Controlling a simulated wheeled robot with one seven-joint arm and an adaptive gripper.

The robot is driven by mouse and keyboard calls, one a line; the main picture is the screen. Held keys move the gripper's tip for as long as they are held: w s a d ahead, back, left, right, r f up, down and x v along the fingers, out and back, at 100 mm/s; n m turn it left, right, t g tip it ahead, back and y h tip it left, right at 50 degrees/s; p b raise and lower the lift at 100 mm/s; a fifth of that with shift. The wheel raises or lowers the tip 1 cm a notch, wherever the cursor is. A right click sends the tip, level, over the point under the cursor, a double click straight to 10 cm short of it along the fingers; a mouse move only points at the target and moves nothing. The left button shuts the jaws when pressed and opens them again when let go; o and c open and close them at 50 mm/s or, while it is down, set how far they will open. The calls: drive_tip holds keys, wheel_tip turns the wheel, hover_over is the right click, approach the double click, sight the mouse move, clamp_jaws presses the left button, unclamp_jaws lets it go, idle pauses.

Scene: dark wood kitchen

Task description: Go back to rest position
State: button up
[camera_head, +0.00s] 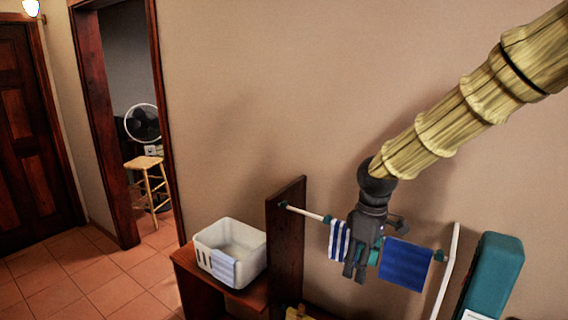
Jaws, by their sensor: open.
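My gripper (354,272) hangs at the end of my arm, right of the picture's middle, with its fingers pointing down. It is open, and I see nothing held in it. It is in front of a white rail (306,213) in this view. A blue and white striped cloth (338,240) hangs on the rail just left of the gripper. A plain blue cloth (405,265) hangs on the rail to its right. Whether the gripper touches either cloth I cannot tell.
A white basket (231,236) with a striped cloth (212,266) over its rim stands on a wooden surface (190,262). A dark wooden panel (287,245) and a teal box (493,275) flank the rail. An open doorway shows a stool (145,163) and a fan (143,122).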

drive_tip(key=s+a+f+m+b, duration=0.15)
drive_tip(key=s+f, duration=0.35)
drive_tip(key=f, duration=0.7)
drive_tip(key=s+f+m+y+b, duration=0.15)
drive_tip(key=s+f, duration=0.35)
drive_tip(key=f, duration=0.7)
drive_tip(key=s+f+m+b, duration=0.2)
drive_tip(key=s+f+m, duration=0.15)
drive_tip(key=f, duration=0.75)
drive_tip(key=s+d+f+m+h+b, duration=0.1)
drive_tip(key=s+d+f+m, duration=0.1)
drive_tip(key=s+f, duration=0.7)
drive_tip(key=s+d+f+m+h+b, duration=0.1)
drive_tip(key=s+d+f+m+b, duration=0.1)
drive_tip(key=s+f, duration=0.7)
drive_tip(key=s+d, duration=0.1)
drive_tip(key=s, duration=0.4)
drive_tip(key=shift+s+d+b, duration=0.2)
drive_tip(key=shift+d+b, duration=0.1)
drive_tip(key=shift+d, duration=0.1)
